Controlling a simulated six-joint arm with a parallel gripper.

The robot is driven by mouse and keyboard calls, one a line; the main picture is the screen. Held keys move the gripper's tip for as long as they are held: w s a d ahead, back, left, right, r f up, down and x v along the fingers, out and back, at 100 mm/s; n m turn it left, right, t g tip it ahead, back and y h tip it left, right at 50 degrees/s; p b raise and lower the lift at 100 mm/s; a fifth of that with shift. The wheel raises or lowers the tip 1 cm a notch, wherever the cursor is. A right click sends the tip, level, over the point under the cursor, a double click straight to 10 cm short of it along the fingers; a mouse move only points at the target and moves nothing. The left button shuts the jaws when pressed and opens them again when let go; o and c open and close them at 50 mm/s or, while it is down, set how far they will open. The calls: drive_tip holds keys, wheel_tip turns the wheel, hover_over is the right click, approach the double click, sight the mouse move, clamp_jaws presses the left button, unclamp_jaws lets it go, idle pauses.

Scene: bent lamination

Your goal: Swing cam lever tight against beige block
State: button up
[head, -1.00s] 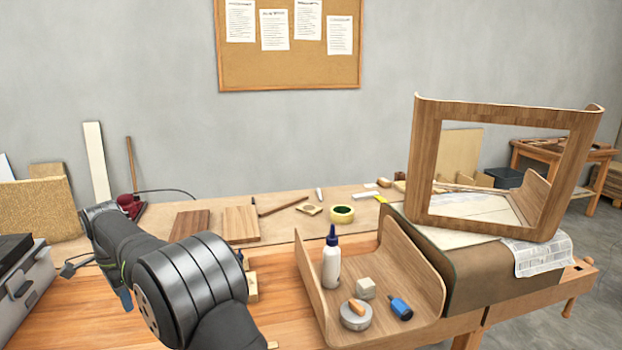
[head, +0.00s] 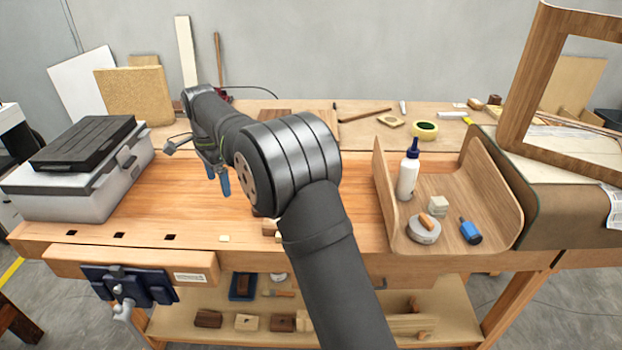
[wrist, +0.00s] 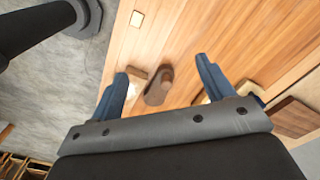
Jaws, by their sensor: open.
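My gripper (head: 217,180) hangs over the left-middle of the bench, its two blue fingers pointing down. In the wrist view the gripper (wrist: 163,80) is open, with fingers wide apart. A dark brown rounded wooden piece (wrist: 158,87) shows between them, apart from both; it may be the cam lever. Pale bits show beside each finger, mostly hidden, and I cannot tell whether one is the beige block. In the head view a small beige wooden piece (head: 269,228) sticks out beside my arm near the bench's front edge; my arm hides the rest.
A curved wooden tray (head: 507,222) at the right holds a glue bottle (head: 407,175), a pale cube, a round tin and a blue-handled tool. A grey toolbox (head: 75,185) stands at the left. A vise (head: 128,285) hangs on the bench front. The bench left of my gripper is clear.

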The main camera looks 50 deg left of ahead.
drive_tip(key=o, duration=0.5)
drive_tip(key=s+f, duration=0.1)
drive_tip(key=s+d+f+t+h, duration=0.1)
drive_tip(key=shift+s+d+f+t, duration=0.1)
drive_tip(key=shift+d+f+t, duration=0.15)
drive_tip(key=shift+f+t, duration=0.05)
drive_tip(key=shift+c, duration=0.2)
drive_tip(key=s+d+f+n+t+y, duration=0.3)
drive_tip(key=s+d+t, duration=0.2)
drive_tip(key=s+t, duration=0.65)
drive_tip(key=shift+t, duration=0.35)
drive_tip(key=x, duration=1)
drive_tip(key=v, duration=1)
